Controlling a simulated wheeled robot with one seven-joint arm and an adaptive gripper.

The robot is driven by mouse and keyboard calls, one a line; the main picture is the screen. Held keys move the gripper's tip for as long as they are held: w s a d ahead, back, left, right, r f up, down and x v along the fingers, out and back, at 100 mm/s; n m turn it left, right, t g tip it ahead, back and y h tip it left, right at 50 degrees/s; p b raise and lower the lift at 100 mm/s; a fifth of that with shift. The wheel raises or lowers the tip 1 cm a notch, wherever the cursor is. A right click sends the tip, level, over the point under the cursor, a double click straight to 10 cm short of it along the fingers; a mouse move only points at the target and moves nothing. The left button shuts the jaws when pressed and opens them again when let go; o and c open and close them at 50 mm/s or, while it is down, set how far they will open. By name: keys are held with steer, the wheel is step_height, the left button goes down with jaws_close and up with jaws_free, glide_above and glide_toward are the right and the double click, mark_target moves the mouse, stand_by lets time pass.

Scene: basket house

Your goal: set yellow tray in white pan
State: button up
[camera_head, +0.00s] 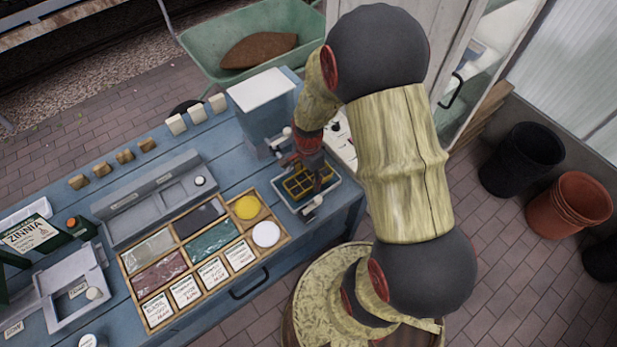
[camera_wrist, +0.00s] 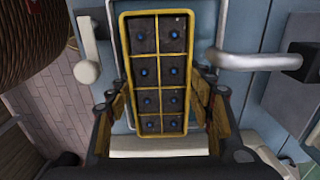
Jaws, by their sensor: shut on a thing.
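The yellow tray (camera_head: 298,187), a yellow-edged grid of dark cells, is near the right end of the blue bench. In the wrist view the tray (camera_wrist: 159,88) shows several cells with small blue dots. My gripper (camera_wrist: 160,110) is shut on it, with a finger on each long side. In the head view my gripper (camera_head: 312,170) partly covers the tray. The white pan (camera_head: 329,204) shows its pale rim around and below the tray. The tray appears over or inside the pan; I cannot tell whether it touches the bottom.
A wooden sorting box (camera_head: 177,322) with seed packets and small dishes stands left of the pan. A blue-grey block with a white top (camera_head: 262,90) stands behind it. The bench's right edge is near.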

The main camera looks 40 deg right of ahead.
steer(key=shift+f+b, duration=0.45)
steer(key=shift+f, duration=0.25)
stand_by(0.6)
steer(key=o, duration=1.5)
steer(key=shift+o, duration=0.3)
steer(key=o, duration=0.4)
steer(key=shift+c, duration=0.2)
steer(key=shift+o, duration=0.5)
steer(key=shift+r+p, duration=3.05)
steer(key=shift+r, duration=1)
